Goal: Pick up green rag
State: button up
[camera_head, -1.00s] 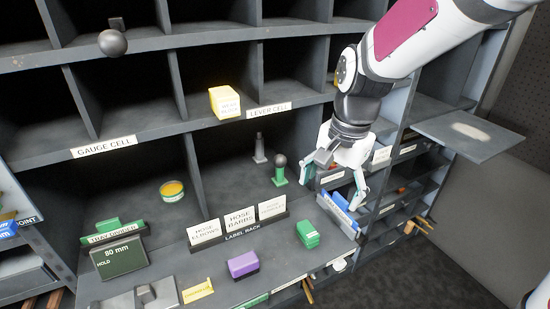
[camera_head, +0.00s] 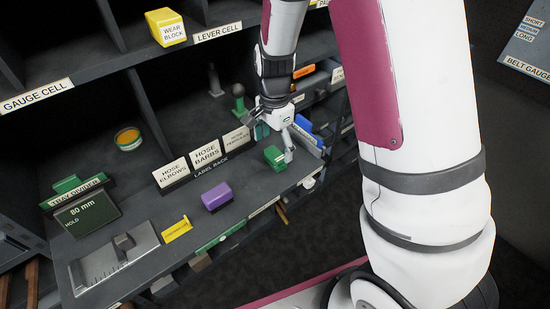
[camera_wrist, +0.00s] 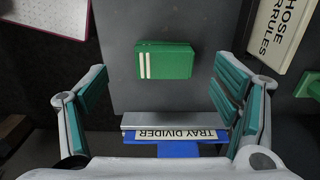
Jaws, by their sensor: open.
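The green rag (camera_head: 275,157) is a small folded block with white stripes, lying on the grey shelf to the right of the label rack. In the wrist view the green rag (camera_wrist: 165,60) lies flat, ahead of the fingers and roughly midway between their lines. My gripper (camera_head: 274,143) is above the shelf, just behind and over the rag in the head view. In the wrist view my gripper (camera_wrist: 162,95) has its fingers spread wide with nothing between them at the tips. The rag appears untouched.
A blue tray divider (camera_head: 307,132) stands close by on the right; its labelled holder (camera_wrist: 175,134) crosses low between the fingers in the wrist view. The label rack (camera_head: 210,165) and a purple block (camera_head: 216,196) are to the left. The shelf's front edge is near.

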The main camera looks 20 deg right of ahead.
aim_at(275, 154)
jog(key=shift+w+d+f, duration=0.1)
jog(key=shift+w+f, duration=0.05)
jog(key=shift+f, duration=1.25)
jog(key=shift+w+f, duration=0.1)
jog(key=shift+f, duration=1.3)
jog(key=c, duration=1)
